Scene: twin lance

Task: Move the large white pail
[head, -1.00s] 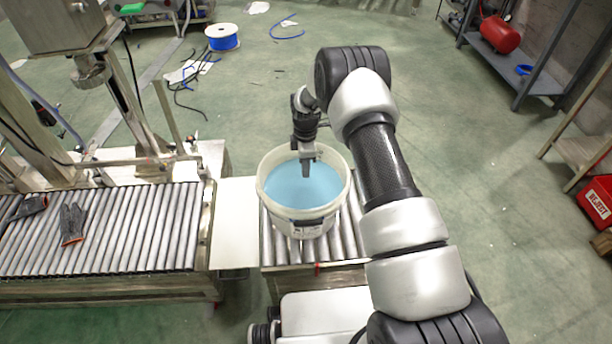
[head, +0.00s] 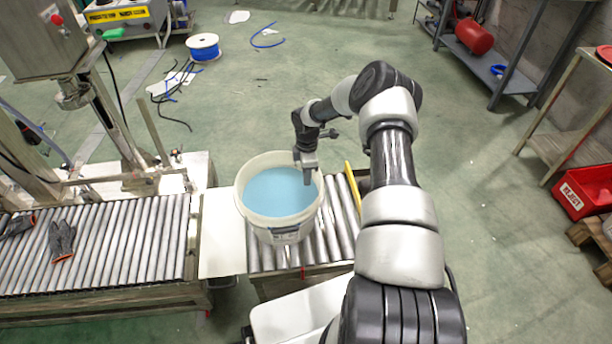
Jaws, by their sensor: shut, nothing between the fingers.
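The large white pail (head: 283,226) stands upright on the right-hand roller conveyor (head: 336,225), near its left end. It is open and holds light blue contents. My gripper (head: 308,182) points down, shut and empty, over the right inner side of the pail's mouth. Its fingertips overlap the blue surface in the picture. I cannot tell whether they touch the pail wall or the contents. The gripper hides a small part of the pail's right rim.
A pale plate (head: 222,235) bridges to the left roller conveyor (head: 110,245), where grey gloves (head: 62,241) lie. A filling machine (head: 50,35) stands behind it. A yellow bar (head: 353,188) edges the right conveyor. A red bin (head: 584,192) stands far right. The central floor is mostly clear.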

